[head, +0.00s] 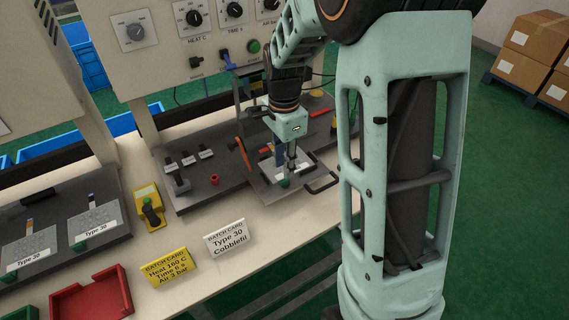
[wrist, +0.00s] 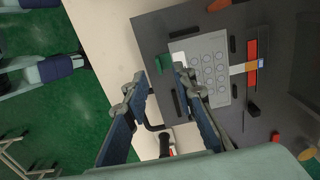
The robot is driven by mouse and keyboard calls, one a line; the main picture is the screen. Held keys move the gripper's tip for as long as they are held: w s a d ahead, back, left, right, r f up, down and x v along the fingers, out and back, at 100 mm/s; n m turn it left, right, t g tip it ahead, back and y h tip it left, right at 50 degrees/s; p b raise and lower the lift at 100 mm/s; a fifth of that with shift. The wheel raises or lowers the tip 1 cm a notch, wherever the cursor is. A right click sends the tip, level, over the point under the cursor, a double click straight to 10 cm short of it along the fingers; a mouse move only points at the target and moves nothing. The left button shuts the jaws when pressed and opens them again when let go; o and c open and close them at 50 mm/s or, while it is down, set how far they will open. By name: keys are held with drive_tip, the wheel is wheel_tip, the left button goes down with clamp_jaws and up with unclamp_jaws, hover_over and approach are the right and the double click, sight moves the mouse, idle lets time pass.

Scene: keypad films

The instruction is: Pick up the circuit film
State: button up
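A pale grey film (wrist: 212,48) printed with rows of circles lies flat on a dark plate (wrist: 160,32) in the wrist view. Its narrow tail (wrist: 241,69) points right, with orange and blue at its end. My gripper (wrist: 158,77) is open and empty, its two fingers apart. The right finger's tip overlaps the film's lower left edge in the picture; I cannot tell whether they touch. In the head view my gripper (head: 288,168) points down over the press plate and hides most of the film there.
A green block (wrist: 163,63) and dark guides sit around the film. A handle (head: 322,181) sticks out at the plate's front. Two Type 30 keypad sheets (head: 96,224) lie on trays at left. Batch cards (head: 226,239) and a red tray (head: 92,299) stand on the bench.

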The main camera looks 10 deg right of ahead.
sight(283, 182)
drive_tip(key=shift+s+a+f+p, duration=0.1)
drive_tip(key=shift+f+p, duration=0.05)
drive_tip(key=shift+f, duration=1.25)
drive_tip(key=shift+s+f+p, duration=0.1)
drive_tip(key=shift+f+p, duration=0.05)
drive_tip(key=shift+f, duration=1.2)
drive_tip(key=shift+c, duration=0.6)
clamp_jaws()
